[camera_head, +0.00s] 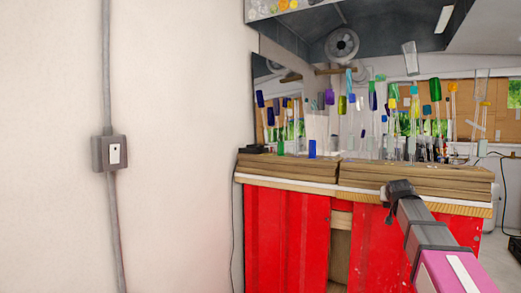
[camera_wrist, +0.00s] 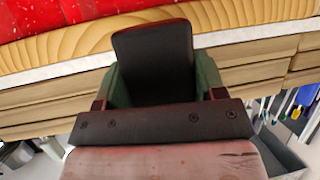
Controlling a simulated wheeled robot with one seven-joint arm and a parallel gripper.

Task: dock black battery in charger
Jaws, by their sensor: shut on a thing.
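The black battery (camera_wrist: 153,58) is a flat dark block with a reddish edge in the wrist view. My gripper (camera_wrist: 158,86) is shut on it, with a green finger at each side. In the head view my gripper (camera_head: 399,188) shows as a dark end at the front of the counter's right half, where battery and fingers cannot be told apart. A low black object (camera_head: 253,149) at the counter's far left end looks like the charger, but it is too small to show its slot. It is well left of my gripper.
The wooden counter (camera_head: 415,174) stands on red cabinets (camera_head: 287,240). Several upright glass rods with coloured tips (camera_head: 435,90) crowd the counter's back. A wall (camera_head: 190,130) bounds the left; the space before the cabinets is clear.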

